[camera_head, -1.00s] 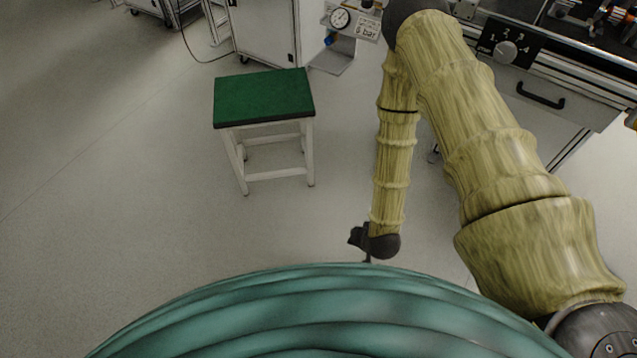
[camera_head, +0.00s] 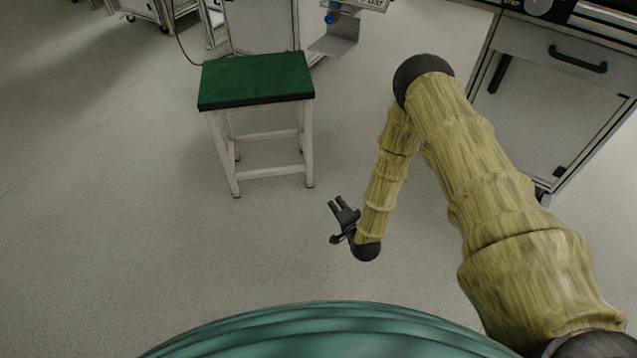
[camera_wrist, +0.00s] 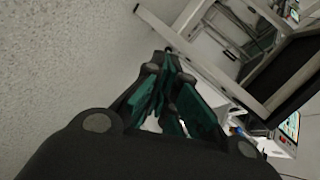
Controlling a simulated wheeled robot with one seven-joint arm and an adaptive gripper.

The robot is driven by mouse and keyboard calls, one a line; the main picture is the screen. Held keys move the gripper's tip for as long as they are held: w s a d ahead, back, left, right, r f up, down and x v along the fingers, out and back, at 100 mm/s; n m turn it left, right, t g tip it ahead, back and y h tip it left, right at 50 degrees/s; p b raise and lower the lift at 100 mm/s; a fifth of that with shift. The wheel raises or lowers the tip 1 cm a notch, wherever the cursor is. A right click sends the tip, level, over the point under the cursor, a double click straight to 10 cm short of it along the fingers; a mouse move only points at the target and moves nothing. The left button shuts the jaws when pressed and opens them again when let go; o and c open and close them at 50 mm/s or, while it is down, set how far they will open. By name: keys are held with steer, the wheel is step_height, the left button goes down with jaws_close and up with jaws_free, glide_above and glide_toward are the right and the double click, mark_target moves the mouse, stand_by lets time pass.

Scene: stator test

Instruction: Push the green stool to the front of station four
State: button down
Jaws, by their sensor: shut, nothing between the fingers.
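The green stool (camera_head: 257,80) stands upright on the floor left of centre in the head view, with a green top and white legs. In the wrist view its legs and dark underside (camera_wrist: 288,72) show at the upper right. My gripper (camera_head: 339,203) is low, right of the stool's nearest right leg and apart from it in the head view. In the wrist view its fingers (camera_wrist: 168,58) come together, shut and empty. No station number can be read, so I cannot tell which station is number four.
A workbench cabinet (camera_head: 545,105) with a black drawer handle stands at the right. A white cabinet (camera_head: 265,27) and a small stand with a grey tray (camera_head: 336,40) are just behind the stool. The floor (camera_head: 110,200) is clear to the left and in front.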

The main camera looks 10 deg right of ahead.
steer(key=w+d+f+m+t+b, duration=0.1)
steer(key=w+f+m+t+b, duration=0.2)
steer(key=w+f+b, duration=0.35)
steer(key=w+a+m+t+b, duration=0.1)
steer(key=w+a+b, duration=0.2)
steer(key=w+b, duration=0.7)
steer(key=w, duration=0.3)
steer(key=shift+w+a+r, duration=0.2)
steer(key=shift+a+r, duration=0.05)
steer(key=shift+a, duration=0.1)
steer(key=shift+a+r, duration=0.1)
